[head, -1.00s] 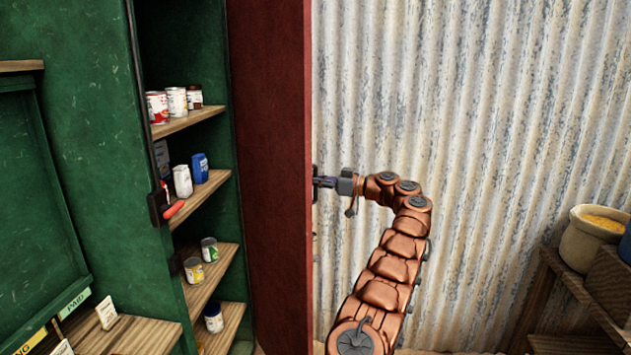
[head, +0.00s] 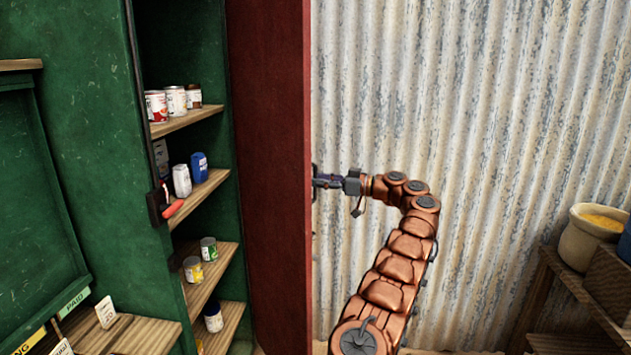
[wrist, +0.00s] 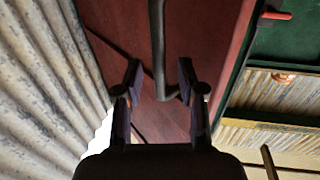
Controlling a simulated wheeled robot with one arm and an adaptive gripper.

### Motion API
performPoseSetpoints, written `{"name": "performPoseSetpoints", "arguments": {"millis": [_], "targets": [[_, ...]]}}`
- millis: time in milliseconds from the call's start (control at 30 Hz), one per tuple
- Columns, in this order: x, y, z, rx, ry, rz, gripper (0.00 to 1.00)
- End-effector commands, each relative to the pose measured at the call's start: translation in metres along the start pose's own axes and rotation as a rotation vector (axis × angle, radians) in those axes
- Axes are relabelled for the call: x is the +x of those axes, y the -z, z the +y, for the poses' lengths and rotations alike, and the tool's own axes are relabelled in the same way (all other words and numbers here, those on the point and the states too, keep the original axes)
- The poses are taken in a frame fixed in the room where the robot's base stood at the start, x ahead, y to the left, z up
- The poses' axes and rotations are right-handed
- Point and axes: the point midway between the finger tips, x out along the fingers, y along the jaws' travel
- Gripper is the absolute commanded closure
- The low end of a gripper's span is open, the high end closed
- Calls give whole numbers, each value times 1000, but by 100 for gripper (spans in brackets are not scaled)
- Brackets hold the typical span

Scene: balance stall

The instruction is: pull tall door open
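The tall door (head: 270,160) is dark red and stands swung well open from the green cabinet, seen nearly edge-on in the head view; the wrist view shows its face too (wrist: 110,60). A dark bar handle (wrist: 157,45) runs along that face. My gripper (wrist: 160,80) is open, one finger on each side of the handle, with visible gaps to the bar. In the head view my gripper (head: 322,183) is at the door's right side, its fingertips partly hidden by the door edge.
The green cabinet (head: 75,130) has open shelves (head: 190,120) with several cans and jars. A red-handled latch (head: 172,208) is on its frame. A corrugated metal wall (head: 450,100) stands behind my arm. A wooden stand (head: 575,290) with a pot (head: 590,240) is at right.

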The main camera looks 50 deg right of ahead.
Motion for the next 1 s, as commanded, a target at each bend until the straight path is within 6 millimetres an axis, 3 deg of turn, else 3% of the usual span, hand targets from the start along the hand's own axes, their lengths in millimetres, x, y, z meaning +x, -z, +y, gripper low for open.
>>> {"name": "performPoseSetpoints", "arguments": {"millis": [200, 400, 700, 1000], "targets": [[-45, -1, 1, 0, -3, -1, 61], [-77, 0, 1, 0, -3, 0, 61], [-96, 0, 0, 1, 0, -1, 61], [-98, 0, 0, 1, 0, 0, 61]]}}
